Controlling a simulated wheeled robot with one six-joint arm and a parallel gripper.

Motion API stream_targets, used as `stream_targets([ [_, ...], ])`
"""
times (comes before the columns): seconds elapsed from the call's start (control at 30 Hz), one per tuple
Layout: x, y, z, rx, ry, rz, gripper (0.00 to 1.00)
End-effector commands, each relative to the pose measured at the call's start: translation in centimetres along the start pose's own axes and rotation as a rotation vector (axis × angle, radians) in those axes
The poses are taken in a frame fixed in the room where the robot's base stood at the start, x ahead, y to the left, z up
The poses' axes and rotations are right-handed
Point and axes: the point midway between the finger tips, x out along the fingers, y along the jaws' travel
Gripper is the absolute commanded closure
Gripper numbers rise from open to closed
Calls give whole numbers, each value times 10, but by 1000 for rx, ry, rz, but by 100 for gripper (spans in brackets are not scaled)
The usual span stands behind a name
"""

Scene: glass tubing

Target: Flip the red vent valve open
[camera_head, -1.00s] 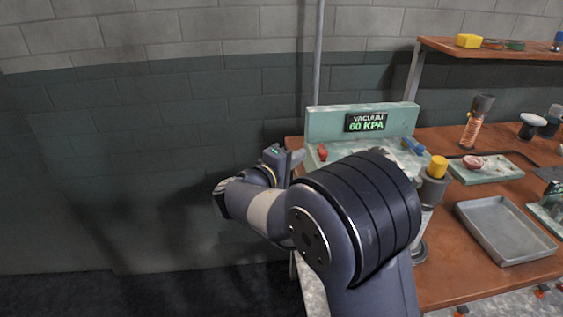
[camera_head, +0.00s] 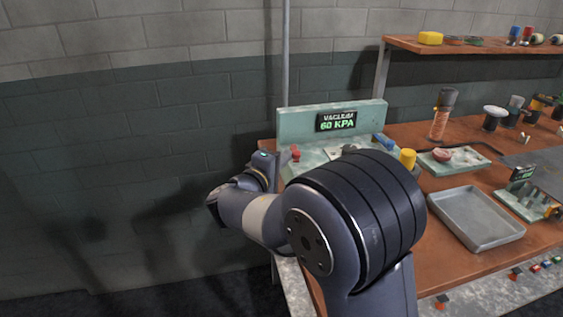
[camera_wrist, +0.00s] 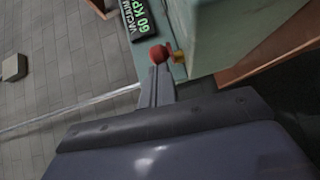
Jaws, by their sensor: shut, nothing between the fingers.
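The red vent valve (camera_head: 295,153) sits at the left end of the pale green vacuum panel (camera_head: 330,118). In the wrist view, the red valve knob (camera_wrist: 158,54) is on a short yellow stem at the panel's side. My gripper (camera_head: 285,157) is at the panel's left end, close to the valve. In the wrist view, the tips of my gripper (camera_wrist: 161,72) are together, just below the red knob. Whether they touch it I cannot tell. The display (camera_head: 336,121) reads "VACUUM 60 KPA". My arm hides part of the panel's base.
A yellow-topped cylinder (camera_head: 407,160) stands right of the panel. A grey metal tray (camera_head: 475,218) lies on the brown bench (camera_head: 440,275). A shelf (camera_head: 480,46) holds small items at the upper right. The block wall (camera_head: 150,130) is to the left.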

Motion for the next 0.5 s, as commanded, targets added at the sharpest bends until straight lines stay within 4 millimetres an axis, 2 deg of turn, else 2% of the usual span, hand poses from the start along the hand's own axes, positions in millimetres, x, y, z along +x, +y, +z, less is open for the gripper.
stream_targets([
  [0.5,3,-3,12,-2,85,-3,100],
])
